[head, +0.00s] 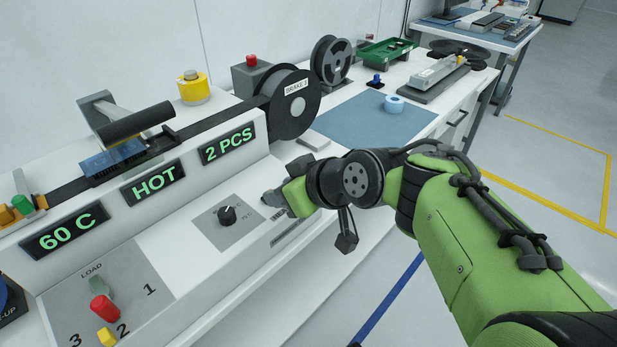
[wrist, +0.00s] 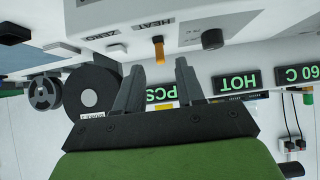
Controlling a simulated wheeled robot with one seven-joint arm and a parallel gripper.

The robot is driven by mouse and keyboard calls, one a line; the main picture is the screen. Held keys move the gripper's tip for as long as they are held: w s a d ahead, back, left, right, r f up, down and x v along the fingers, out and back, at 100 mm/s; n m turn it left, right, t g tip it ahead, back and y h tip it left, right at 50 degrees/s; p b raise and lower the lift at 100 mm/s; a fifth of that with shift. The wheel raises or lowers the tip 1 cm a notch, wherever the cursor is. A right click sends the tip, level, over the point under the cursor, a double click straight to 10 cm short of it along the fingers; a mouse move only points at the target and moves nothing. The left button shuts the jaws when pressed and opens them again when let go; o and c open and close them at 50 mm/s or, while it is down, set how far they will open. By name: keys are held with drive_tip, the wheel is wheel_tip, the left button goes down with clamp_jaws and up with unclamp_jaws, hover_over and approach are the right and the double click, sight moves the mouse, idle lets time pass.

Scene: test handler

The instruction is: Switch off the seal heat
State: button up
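The orange heat switch (wrist: 158,49) sticks out of the white panel under the label HEAT in the wrist view, which is upside down. My gripper (wrist: 158,75) is open and empty, with its two grey fingers apart. The switch shows in line with the gap between the fingertips; I cannot tell how far off it is. In the head view my gripper (head: 272,198) is at the right part of the machine's sloping front, and the heat switch is hidden there. A green display reads HOT (head: 154,183).
A black knob (head: 227,215) sits left of my gripper in the head view. A button marked ZERO (wrist: 116,48) is beside the switch. Displays read 60 C (head: 66,231) and 2 PCS (head: 228,144). A large black reel (head: 290,102) stands behind. A blue mat (head: 370,118) lies farther back.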

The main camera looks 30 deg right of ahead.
drive_tip(key=p+v, duration=0.2)
drive_tip(key=v, duration=0.8)
drive_tip(key=shift+s+r+p, duration=0.25)
drive_tip(key=shift+r+p, duration=0.05)
drive_tip(key=shift+p, duration=0.05)
drive_tip(key=s+a+r+m+g+h+p, duration=0.3)
drive_tip(key=s+p, duration=0.4)
drive_tip(key=p, duration=0.5)
drive_tip(key=shift+s+a+r+m+g, duration=0.35)
drive_tip(key=shift+a+r+g, duration=0.2)
drive_tip(key=shift+a, duration=0.35)
